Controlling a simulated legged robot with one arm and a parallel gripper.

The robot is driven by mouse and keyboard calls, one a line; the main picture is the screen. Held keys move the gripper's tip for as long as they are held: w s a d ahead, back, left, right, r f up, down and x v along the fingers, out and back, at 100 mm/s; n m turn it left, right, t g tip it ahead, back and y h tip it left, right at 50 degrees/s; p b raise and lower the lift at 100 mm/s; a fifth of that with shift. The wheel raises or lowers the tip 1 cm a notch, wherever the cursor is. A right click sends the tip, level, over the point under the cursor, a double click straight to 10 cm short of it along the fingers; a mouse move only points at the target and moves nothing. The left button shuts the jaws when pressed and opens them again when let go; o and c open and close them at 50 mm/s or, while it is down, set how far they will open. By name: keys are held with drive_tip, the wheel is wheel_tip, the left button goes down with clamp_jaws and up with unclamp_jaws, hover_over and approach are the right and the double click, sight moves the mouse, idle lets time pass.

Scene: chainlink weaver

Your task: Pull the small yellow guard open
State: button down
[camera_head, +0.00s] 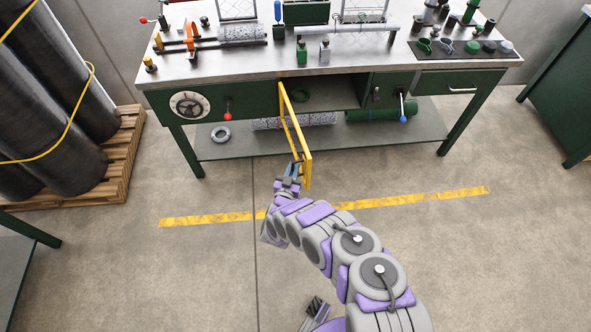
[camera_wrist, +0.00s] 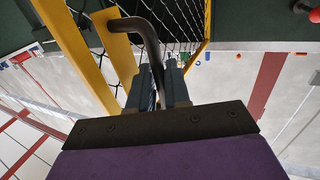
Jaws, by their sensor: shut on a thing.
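The small yellow guard (camera_head: 308,168) is a yellow frame with black wire mesh. It stands swung out from the front of the green workbench, projecting towards me, with the compartment beside it exposed. In the wrist view its yellow bars (camera_wrist: 72,52) and mesh fill the upper middle. A dark bent handle (camera_wrist: 149,38) on the guard comes down between my fingers. My gripper (camera_head: 294,172) is shut on this handle at the guard's near end. In the wrist view the fingertips (camera_wrist: 160,82) sit on both sides of the bar, and the bar's lower end is hidden between them.
The steel-topped workbench (camera_head: 380,66) carries tools and fixtures. Its lower shelf (camera_head: 240,150) holds a grey ring and rolls. A pallet (camera_head: 120,165) with dark rolls stands at left. The floor (camera_head: 440,240) before the bench is clear, crossed by a yellow stripe (camera_head: 430,198).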

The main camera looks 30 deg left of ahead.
drive_tip(key=shift+w+a+r, duration=0.15)
drive_tip(key=shift+a+r, duration=0.05)
drive_tip(key=shift+r, duration=0.2)
drive_tip(key=c, duration=1.5)
unclamp_jaws()
drive_tip(key=shift+o, duration=0.9)
drive_tip(key=shift+w+a+f, duration=0.1)
drive_tip(key=shift+f, duration=0.05)
drive_tip(key=shift+s+f, duration=0.25)
drive_tip(key=shift+s, duration=0.05)
drive_tip(key=v, duration=1.7)
drive_tip(key=shift+p, duration=0.45)
drive_tip(key=shift+a+f, duration=0.15)
